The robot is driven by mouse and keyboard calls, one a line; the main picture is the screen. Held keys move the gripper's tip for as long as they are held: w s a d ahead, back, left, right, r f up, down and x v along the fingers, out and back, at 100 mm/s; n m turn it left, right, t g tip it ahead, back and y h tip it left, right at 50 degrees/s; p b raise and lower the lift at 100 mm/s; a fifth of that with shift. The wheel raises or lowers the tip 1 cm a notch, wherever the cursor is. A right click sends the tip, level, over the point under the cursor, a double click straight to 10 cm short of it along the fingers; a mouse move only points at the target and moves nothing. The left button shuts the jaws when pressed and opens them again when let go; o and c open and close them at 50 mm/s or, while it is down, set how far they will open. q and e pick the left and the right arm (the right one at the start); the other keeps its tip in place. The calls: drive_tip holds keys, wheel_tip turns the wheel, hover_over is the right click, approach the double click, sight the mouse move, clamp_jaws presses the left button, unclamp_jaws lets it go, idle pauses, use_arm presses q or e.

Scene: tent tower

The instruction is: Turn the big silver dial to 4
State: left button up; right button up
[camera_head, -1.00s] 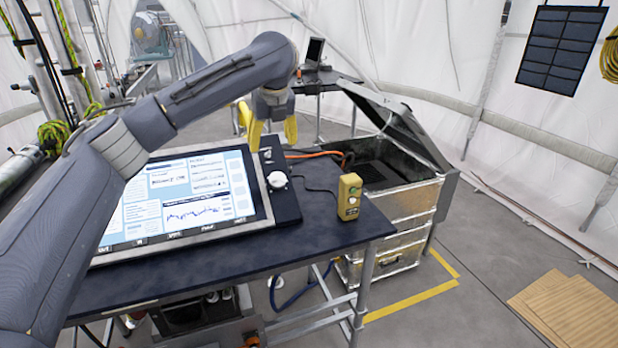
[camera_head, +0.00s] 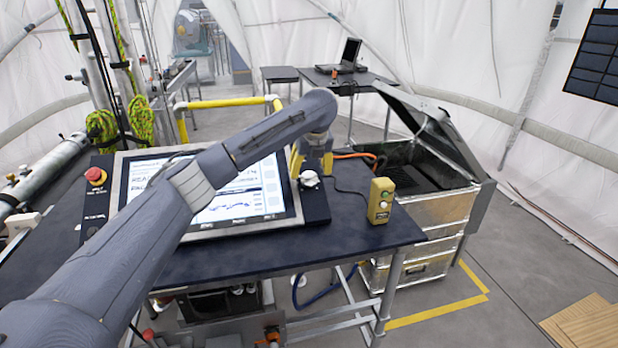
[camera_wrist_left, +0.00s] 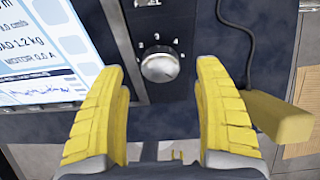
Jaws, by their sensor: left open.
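The big silver dial (camera_head: 309,179) sits on the dark panel (camera_head: 314,207) at the right side of the screen. My left gripper (camera_head: 312,168) is above the panel at the dial. In the left wrist view its yellow fingers (camera_wrist_left: 164,75) are spread wide, one on each side of the dial, with nothing between them in contact. The right gripper is in neither view.
The screen (camera_head: 245,205) lies left of the dial. A yellow button box (camera_head: 381,202) stands to the right on the dark table (camera_head: 340,240), with a cable near it. A red stop button (camera_head: 95,176) is at the far left. An open metal case (camera_head: 425,210) stands beyond the table's right end.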

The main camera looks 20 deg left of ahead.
sight(309, 176)
use_arm(q)
drive_tip(key=shift+x, duration=2)
drive_tip(key=shift+c, duration=0.4)
drive_tip(key=c, duration=1.2)
